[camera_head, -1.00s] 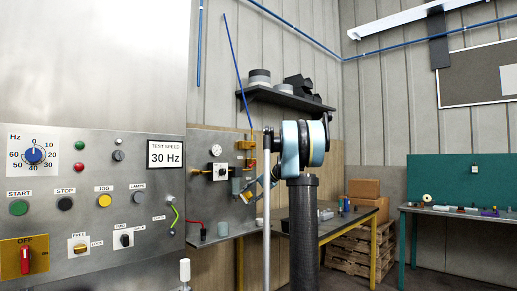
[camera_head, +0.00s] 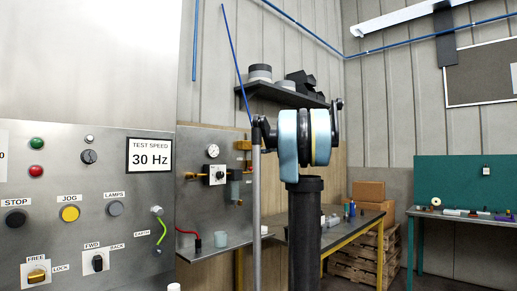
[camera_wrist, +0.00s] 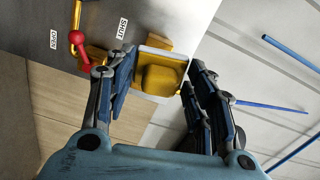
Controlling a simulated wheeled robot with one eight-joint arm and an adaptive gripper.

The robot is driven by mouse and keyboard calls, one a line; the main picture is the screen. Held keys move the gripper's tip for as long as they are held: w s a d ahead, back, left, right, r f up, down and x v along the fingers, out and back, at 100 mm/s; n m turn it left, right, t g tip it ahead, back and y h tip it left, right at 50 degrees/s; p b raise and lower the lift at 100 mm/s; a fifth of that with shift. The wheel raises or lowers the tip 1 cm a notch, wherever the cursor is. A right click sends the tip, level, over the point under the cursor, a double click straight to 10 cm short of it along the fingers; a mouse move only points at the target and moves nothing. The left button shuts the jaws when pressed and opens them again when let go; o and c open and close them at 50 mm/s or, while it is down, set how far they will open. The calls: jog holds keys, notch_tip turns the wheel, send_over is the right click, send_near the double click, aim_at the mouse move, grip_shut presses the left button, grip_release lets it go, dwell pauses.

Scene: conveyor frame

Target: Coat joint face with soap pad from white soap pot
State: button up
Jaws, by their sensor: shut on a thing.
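In the wrist view my gripper (camera_wrist: 160,90) is shut on a yellow block with a pale edge, which I take as the soap pad (camera_wrist: 160,75). Behind it are yellow pipe parts (camera_wrist: 98,53) on a grey panel; I cannot tell which face is the joint face, or whether the pad touches it.
A red-knobbed lever (camera_wrist: 77,37) sits near the SHUT label (camera_wrist: 122,28). The head view shows a gauge (camera_head: 213,151), a control panel (camera_head: 80,215) at left, a thin grey upright post (camera_head: 257,205), a dark shelf (camera_head: 285,92) and a green-backed bench (camera_head: 460,180) at right.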

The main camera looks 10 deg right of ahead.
jog(key=shift+w+r, duration=0.15)
jog(key=shift+w, duration=0.3)
jog(key=x, duration=0.6)
jog(key=shift+x, duration=0.95)
dwell(0.8)
jog(key=shift+r, duration=0.1)
